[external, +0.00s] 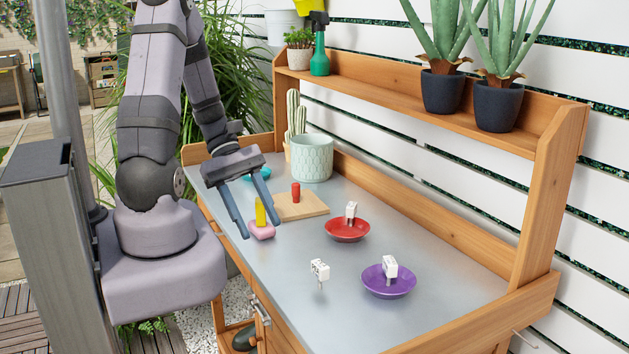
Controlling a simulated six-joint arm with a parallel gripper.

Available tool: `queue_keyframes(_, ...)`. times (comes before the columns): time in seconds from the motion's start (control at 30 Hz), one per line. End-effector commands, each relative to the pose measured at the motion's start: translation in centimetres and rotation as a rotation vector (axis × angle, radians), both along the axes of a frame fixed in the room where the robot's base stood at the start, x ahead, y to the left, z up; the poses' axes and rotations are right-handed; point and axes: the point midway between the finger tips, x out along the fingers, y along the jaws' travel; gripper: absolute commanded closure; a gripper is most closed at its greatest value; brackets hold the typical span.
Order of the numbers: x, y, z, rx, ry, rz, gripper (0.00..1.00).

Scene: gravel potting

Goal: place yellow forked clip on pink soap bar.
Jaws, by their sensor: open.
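The yellow forked clip (260,212) stands roughly upright on the pink soap bar (262,232), near the left edge of the bench. Its prongs are not visible, so I cannot tell how it sits on the bar. My gripper (261,229) is open and points down, with one finger showing on each side of the clip. A gap shows between the clip and each finger. The fingertips reach down to about the height of the soap bar in the picture.
A red peg (296,192) stands on a wooden board (304,211) behind the clip. White clips show on a red saucer (347,237), on a purple saucer (388,291) and on the bare bench (320,269). A pale green pot (312,158) and teal dish stand farther back.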

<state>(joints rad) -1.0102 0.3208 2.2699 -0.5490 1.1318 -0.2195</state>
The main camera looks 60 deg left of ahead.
Motion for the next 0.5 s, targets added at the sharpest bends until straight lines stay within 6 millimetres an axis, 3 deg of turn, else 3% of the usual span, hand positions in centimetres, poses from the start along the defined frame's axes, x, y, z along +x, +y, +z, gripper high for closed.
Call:
queue_keyframes(0.03,0.0,-1.5,0.0,0.056,-0.006,-0.129,0.54)
queue_keyframes(0.2,-0.4,-4.7,-0.4,0.245,-0.054,-0.537,0.54)
queue_keyframes(0.5,0.1,-8.7,-0.1,0.529,-0.245,-1.202,0.54)
